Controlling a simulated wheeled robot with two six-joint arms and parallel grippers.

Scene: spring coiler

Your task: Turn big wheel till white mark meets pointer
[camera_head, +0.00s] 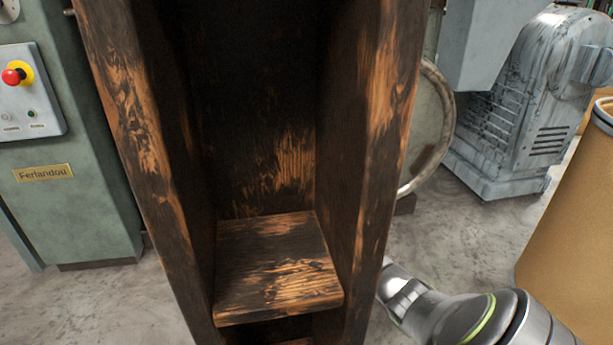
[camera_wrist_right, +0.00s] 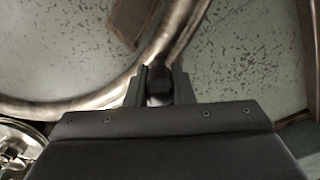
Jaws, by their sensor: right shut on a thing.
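The big wheel's pale metal rim (camera_head: 447,105) shows in the head view to the right of a wooden shelf, which hides the rest of it. In the right wrist view the rim (camera_wrist_right: 60,106) curves from the lower left up to the top. My right gripper (camera_wrist_right: 160,88) is shut on a short dark handle (camera_wrist_right: 160,74) beside the rim. In the head view my right arm comes in at the lower right, and its gripper is hidden behind the shelf. I cannot make out the white mark or the pointer. My left gripper is in neither view.
A tall scorched wooden shelf (camera_head: 280,265) stands close in front and blocks the middle. A green cabinet (camera_head: 90,160) with a red stop button is at the left. A grey machine (camera_head: 520,110) and a tan drum (camera_head: 570,220) stand at the right.

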